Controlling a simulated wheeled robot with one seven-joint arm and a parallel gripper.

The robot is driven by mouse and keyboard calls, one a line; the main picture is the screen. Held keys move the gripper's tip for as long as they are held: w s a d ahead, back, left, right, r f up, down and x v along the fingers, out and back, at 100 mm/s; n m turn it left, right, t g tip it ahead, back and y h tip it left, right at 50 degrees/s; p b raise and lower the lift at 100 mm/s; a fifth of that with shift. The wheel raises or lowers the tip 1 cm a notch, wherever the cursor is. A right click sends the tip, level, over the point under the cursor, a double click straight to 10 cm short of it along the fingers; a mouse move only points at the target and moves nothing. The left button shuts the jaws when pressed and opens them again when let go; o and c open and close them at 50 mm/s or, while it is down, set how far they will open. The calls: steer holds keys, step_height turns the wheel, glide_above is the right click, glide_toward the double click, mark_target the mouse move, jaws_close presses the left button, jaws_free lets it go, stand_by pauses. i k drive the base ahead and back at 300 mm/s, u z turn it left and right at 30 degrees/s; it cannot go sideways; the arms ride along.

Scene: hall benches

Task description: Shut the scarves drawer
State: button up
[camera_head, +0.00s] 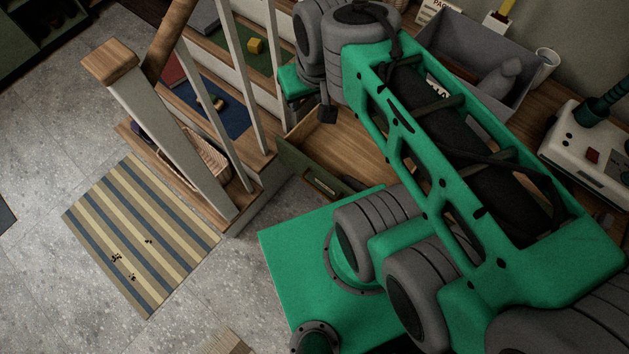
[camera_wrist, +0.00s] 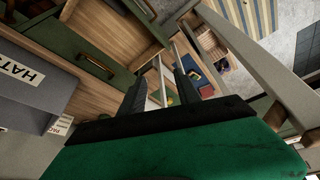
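A drawer (camera_head: 312,172) with a dark green front and bare wooden inside stands pulled out below the bench top in the head view. Its front carries a small handle or label that I cannot read, so I cannot confirm it is the scarves drawer. The wrist view shows an open wooden drawer inside (camera_wrist: 112,30), with a green front at its right. My gripper (camera_wrist: 160,88) is open, its two dark fingers apart and nothing held between them. In the head view it is above the drawer's far side, mostly hidden by my arm, which also covers part of the drawer.
White stair balusters and a post (camera_head: 160,130) stand just left of the drawer. A grey bin (camera_head: 468,50), lettered HATS in the wrist view, a white cup (camera_head: 546,62) and a white device (camera_head: 590,150) are on the bench. A striped mat (camera_head: 140,235) lies on open floor.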

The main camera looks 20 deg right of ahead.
mark_target(321, 155)
steer(key=u, duration=1.9)
steer(key=k, duration=0.4)
steer(key=u, duration=0.55)
